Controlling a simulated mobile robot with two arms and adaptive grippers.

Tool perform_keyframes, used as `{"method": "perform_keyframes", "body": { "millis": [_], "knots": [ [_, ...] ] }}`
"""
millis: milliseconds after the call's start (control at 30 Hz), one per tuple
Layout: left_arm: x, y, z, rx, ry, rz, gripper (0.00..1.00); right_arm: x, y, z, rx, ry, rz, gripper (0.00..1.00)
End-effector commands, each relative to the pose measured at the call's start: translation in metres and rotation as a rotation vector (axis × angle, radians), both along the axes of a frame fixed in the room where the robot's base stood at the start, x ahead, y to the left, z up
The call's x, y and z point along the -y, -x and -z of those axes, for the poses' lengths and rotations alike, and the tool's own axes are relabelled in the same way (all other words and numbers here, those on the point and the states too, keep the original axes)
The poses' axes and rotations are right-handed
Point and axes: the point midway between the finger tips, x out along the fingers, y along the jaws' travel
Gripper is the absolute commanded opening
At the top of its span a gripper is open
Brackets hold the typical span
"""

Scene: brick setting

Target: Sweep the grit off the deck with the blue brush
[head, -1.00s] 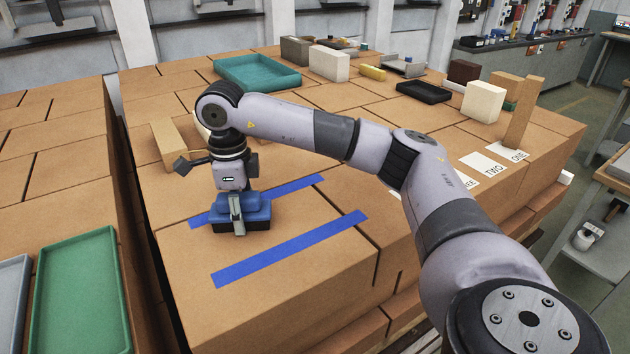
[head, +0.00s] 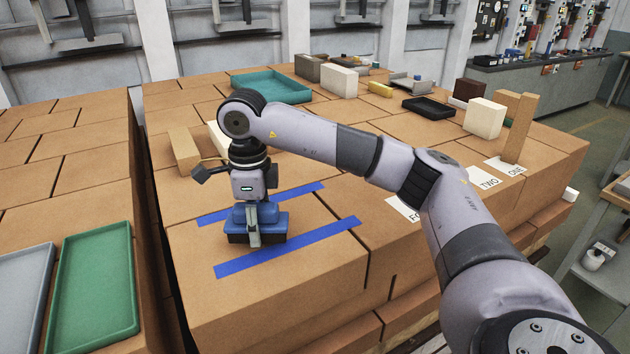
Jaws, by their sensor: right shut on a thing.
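My right gripper (head: 253,228) points down and is shut on the blue brush (head: 275,222). The brush has a blue body and a dark base, and it looks upright. It is down at the deck (head: 300,285), the brown brick top, between the far blue strip (head: 305,192) and the near blue strip (head: 290,246). The gripper and brush hide part of the far strip. I cannot make out any grit on the deck. My left gripper is out of view.
A tan block (head: 184,150) and a pale block (head: 217,138) stand behind my right wrist. Farther back are a teal tray (head: 272,86), a black tray (head: 428,108) and a white block (head: 484,117). A green tray (head: 95,285) lies on the left stack, across a gap.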

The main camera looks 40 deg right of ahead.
Motion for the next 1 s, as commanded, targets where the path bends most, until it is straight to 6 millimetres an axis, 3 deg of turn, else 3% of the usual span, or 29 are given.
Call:
{"method": "perform_keyframes", "body": {
  "millis": [533, 1000],
  "knots": [
    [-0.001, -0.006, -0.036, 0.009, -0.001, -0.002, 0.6, -0.001, 0.004, -0.05, -0.005, 0.001, -0.001, 0.13],
    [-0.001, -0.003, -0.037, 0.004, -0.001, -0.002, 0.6, 0.0, 0.005, -0.055, -0.006, 0.002, -0.001, 0.13]
  ]
}}
